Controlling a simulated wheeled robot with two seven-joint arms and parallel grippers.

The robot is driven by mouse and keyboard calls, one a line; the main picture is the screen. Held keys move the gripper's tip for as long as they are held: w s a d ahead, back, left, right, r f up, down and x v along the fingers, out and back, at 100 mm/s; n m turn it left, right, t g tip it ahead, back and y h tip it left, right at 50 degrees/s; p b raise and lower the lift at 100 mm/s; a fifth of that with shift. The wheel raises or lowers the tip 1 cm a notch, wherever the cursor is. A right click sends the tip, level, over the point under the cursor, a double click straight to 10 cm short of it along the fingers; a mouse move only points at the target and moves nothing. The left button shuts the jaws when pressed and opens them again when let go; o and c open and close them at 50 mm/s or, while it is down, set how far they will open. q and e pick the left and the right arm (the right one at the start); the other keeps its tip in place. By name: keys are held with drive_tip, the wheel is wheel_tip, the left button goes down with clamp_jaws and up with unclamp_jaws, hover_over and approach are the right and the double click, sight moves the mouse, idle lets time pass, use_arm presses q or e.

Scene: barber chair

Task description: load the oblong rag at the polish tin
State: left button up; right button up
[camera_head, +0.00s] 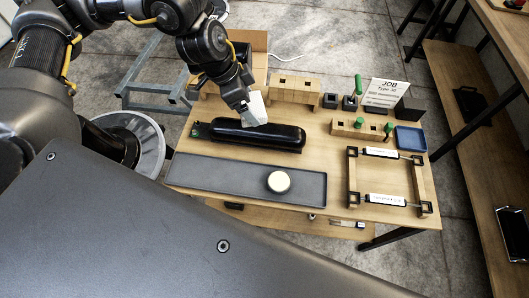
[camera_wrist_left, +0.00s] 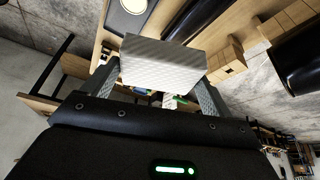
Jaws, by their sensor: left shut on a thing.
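The oblong rag, a pale grey-white block (camera_head: 254,109), is in my left gripper (camera_head: 246,103) above the table. In the left wrist view the rag (camera_wrist_left: 162,65) spans between the two fingers of my left gripper (camera_wrist_left: 160,82). In the head view the rag's lower end overlaps the far edge of a long black padded roll (camera_head: 250,136); I cannot tell whether they touch. The polish tin (camera_head: 278,181), round with a cream top, sits on the long grey tray (camera_head: 215,176) nearer me. It also shows at the top of the left wrist view (camera_wrist_left: 133,5). My right gripper is not in view.
Wooden blocks (camera_head: 296,88) stand behind the roll. A job card (camera_head: 385,93), a rack with green-topped pegs (camera_head: 348,127), a blue tray (camera_head: 410,138) and a frame with white-labelled bars (camera_head: 386,199) are at the right. The tray's left part is bare.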

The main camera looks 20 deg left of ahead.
use_arm(q)
drive_tip(key=w+d+f+m+g+p, duration=0.1)
drive_tip(key=w+d+f+m+p, duration=0.25)
drive_tip(key=d+f+p, duration=0.4)
drive_tip(key=shift+m+h, duration=0.3)
drive_tip(key=shift+m, duration=0.05)
drive_tip(key=s+d+f, duration=0.1)
drive_tip(key=s+f, duration=0.1)
drive_tip(key=f, duration=0.4)
drive_tip(key=s+d+f+b, duration=0.1)
drive_tip(key=s+f, duration=0.1)
drive_tip(key=f, duration=0.4)
drive_tip(key=s+d+f+b, duration=0.1)
drive_tip(key=s+f, duration=0.2)
drive_tip(key=f, duration=0.3)
drive_tip(key=shift+d, duration=0.1)
drive_tip(key=shift+f+g+b, duration=0.3)
drive_tip(key=shift+f+b, duration=0.15)
drive_tip(key=shift+b, duration=0.4)
drive_tip(key=shift+f+b, duration=0.35)
drive_tip(key=shift+f, duration=0.2)
idle(0.9)
